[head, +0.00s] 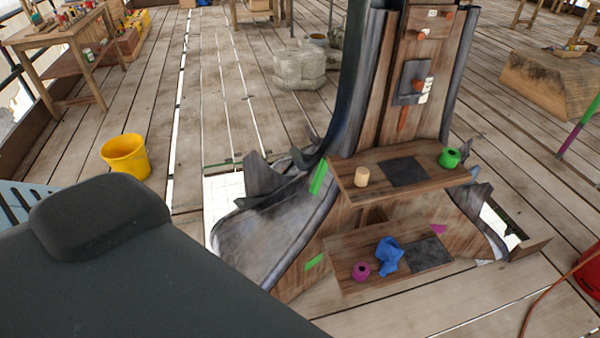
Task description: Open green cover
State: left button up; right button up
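A small round green object (450,158) with a dark top sits at the right end of the upper wooden shelf (345,180), on the spire structure. Two flat green strips also show, one at the upper shelf's left end (318,177) and one at the lower shelf's left end (315,261). I see no other clear green cover, and I cannot tell which of these is the cover or whether it is open. A large dark part of mine fills the lower left. Neither gripper is in view.
The upper shelf also holds a tan cylinder (361,177) and a dark square (404,171). The lower shelf (345,248) holds a magenta round object (361,271), a crumpled blue cloth (389,255) and another dark square (429,252). A yellow bucket (126,158) stands left on the plank floor.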

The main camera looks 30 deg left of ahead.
aim_at(324, 178)
jog(key=k+j, duration=0.15)
jog(key=j, duration=0.2)
jog(key=k+j, duration=0.1)
jog(key=j, duration=0.25)
jog(key=k+j+u, duration=0.1)
jog(key=j, duration=0.3)
jog(key=k+j, duration=0.15)
jog(key=j, duration=0.2)
jog(key=k+j, duration=0.15)
jog(key=j, duration=0.25)
jog(key=i+l, duration=0.15)
jog(key=l, duration=0.15)
jog(key=i+l, duration=0.15)
jog(key=l, duration=0.15)
jog(key=i+l, duration=0.15)
jog(key=l, duration=0.15)
jog(key=i+l, duration=0.15)
jog(key=l, duration=0.15)
jog(key=l+u, duration=0.1)
jog(key=u, duration=1.65)
jog(key=i, duration=0.3)
